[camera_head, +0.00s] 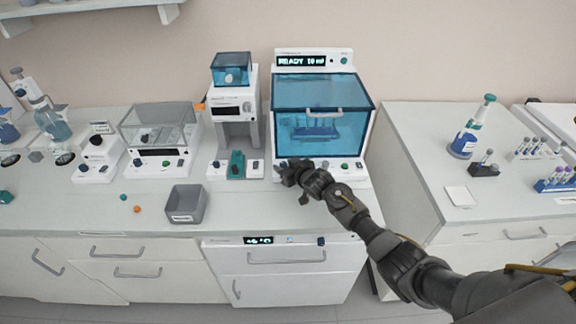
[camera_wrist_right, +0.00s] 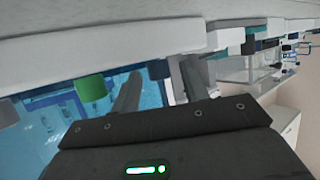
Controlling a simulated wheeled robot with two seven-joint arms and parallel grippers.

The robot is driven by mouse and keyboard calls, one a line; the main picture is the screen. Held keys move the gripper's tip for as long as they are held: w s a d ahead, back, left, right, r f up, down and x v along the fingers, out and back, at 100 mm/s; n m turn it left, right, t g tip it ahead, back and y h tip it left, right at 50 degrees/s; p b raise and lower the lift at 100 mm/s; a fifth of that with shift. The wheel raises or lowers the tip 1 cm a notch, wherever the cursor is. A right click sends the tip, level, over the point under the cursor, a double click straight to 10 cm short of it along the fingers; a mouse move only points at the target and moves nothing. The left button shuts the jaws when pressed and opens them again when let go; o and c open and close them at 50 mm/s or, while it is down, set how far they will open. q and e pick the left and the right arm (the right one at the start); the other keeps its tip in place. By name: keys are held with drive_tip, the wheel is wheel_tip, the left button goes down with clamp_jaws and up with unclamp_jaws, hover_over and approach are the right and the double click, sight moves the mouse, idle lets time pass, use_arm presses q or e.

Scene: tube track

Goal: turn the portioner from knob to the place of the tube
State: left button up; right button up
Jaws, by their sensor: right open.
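No label I can read names the portioner. A tall white machine (camera_head: 313,61) with a blue see-through front has a lit display starting with "READY" and a row of small knobs along its lower front. A green knob (camera_head: 345,167) is on that row. My right gripper (camera_head: 290,174) is at the left end of this row and covers part of it. In the right wrist view my open gripper (camera_wrist_right: 158,88) has a dark blue knob (camera_wrist_right: 158,68) in line between its fingers; contact cannot be told. A green knob (camera_wrist_right: 90,88) lies outside the fingers. My left gripper is out of view.
A narrow white machine (camera_head: 246,80) with a blue top box stands left of the tall one. Further left are a clear-lidded box (camera_head: 158,124) and an open grey bin (camera_head: 186,204). A right-hand counter holds a bottle (camera_head: 468,138) and tube racks (camera_head: 556,180).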

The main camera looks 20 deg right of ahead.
clamp_jaws()
drive_tip(key=shift+w+d+f+n+g+y+b, duration=0.1)
drive_tip(key=shift+n+g+y+b, duration=0.1)
drive_tip(key=shift+n+y+b, duration=0.3)
drive_tip(key=shift+d+n+g+y+b, duration=0.1)
drive_tip(key=shift+n+g+y+b, duration=0.1)
drive_tip(key=shift+n+y, duration=0.8)
drive_tip(key=shift+y, duration=0.1)
drive_tip(key=shift+a, duration=0.1)
drive_tip(key=shift+g, duration=0.3)
unclamp_jaws()
